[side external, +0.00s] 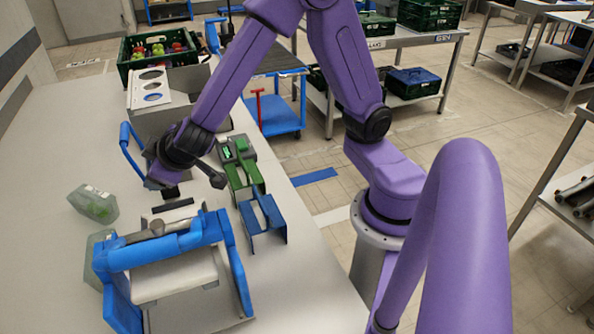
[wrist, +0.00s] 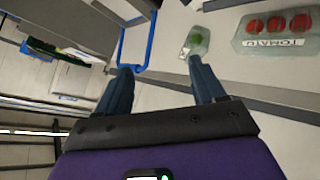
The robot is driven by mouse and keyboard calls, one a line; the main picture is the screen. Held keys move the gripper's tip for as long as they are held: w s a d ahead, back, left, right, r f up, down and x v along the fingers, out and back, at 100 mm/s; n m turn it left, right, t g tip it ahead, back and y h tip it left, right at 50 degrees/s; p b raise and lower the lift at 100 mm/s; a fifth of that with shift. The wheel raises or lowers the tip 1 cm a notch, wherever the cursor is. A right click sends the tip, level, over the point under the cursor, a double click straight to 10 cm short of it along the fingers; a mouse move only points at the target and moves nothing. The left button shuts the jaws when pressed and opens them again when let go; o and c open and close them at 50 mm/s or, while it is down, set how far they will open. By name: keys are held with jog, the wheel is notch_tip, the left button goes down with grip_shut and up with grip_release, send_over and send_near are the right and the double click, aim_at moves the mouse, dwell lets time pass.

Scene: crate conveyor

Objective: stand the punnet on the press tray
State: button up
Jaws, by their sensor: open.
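A clear punnet with green contents and a pale label (side external: 94,204) lies on the white bench at left. Another clear punnet (side external: 97,262) is partly hidden behind a blue-framed machine (side external: 175,258) with a pale roller. In the side view my gripper (side external: 171,192) is above the bench, right of the left punnet. I cannot tell which part is the press tray.
A grey machine with round openings (side external: 150,92) and a blue handle stands behind my gripper. A green crate of produce (side external: 157,51) is at the back. A green stand (side external: 243,174) and a blue stand (side external: 262,217) are near the bench's right edge.

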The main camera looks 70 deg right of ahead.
jog(key=s+d+n+g+y, duration=0.1)
jog(key=s+d+n+g, duration=0.3)
jog(key=s, duration=0.9)
jog(key=s+d+r+n+g+y, duration=0.1)
jog(key=s+d+n+g, duration=0.3)
jog(key=s, duration=0.9)
jog(key=shift+g+y, duration=0.4)
jog(key=shift+g, duration=0.2)
jog(key=o, duration=0.4)
jog(key=shift+s+n, duration=0.3)
jog(key=shift+s, duration=0.25)
jog(key=shift+o, duration=0.2)
jog(key=shift+r, duration=0.1)
